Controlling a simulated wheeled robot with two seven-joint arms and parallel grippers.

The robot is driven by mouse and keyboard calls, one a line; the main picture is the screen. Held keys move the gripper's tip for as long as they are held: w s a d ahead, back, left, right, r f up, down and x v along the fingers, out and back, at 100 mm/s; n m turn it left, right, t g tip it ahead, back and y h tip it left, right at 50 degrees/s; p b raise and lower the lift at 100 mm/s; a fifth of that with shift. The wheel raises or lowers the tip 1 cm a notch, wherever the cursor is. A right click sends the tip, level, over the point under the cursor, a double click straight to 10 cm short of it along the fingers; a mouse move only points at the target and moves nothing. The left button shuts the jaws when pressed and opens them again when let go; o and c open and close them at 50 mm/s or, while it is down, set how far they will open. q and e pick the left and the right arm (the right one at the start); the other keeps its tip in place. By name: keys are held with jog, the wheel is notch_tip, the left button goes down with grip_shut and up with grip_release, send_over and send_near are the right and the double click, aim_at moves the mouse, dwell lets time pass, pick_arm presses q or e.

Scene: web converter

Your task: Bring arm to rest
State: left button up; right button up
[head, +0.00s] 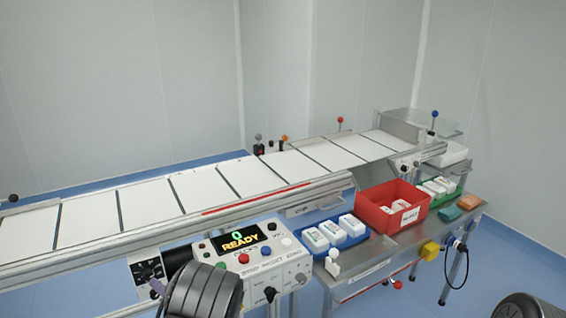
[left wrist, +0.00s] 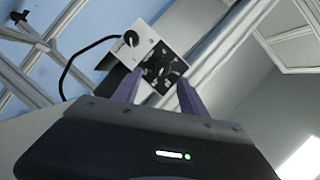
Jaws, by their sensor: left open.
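My left arm (head: 203,292) comes in at the bottom of the head view, in front of the control box (head: 255,258). My left gripper (head: 157,287) shows there only as a small purple fingertip; the rest is hidden. In the left wrist view, the two purple fingers of my left gripper (left wrist: 158,90) stand apart with nothing held between them. Beyond them is a black-and-white dial panel (left wrist: 163,68), which also shows in the head view (head: 148,272). I cannot tell the exact gap to it. My right gripper is not in view.
A conveyor (head: 150,198) with white panels runs across the scene. The display reads READY. Blue floor (head: 520,275) is clear at right.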

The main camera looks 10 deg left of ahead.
pick_arm(q)
jog(key=s+d+f+n+g+h, duration=0.1)
jog(key=s+d+f+g+h, duration=0.1)
jog(key=s+d+f+h, duration=0.5)
jog(key=s+d+f+g+h, duration=0.1)
jog(key=s+d+f+h, duration=0.2)
jog(key=s+d+f, duration=0.75)
jog(key=s+d+f+n+g+h, duration=0.1)
jog(key=s+d+g+h, duration=0.4)
jog(key=s+d, duration=1)
jog(key=shift+s+d+f+n+h+p, duration=0.2)
jog(key=shift+d+f+n+h+p, duration=0.3)
jog(key=shift+d+h, duration=0.65)
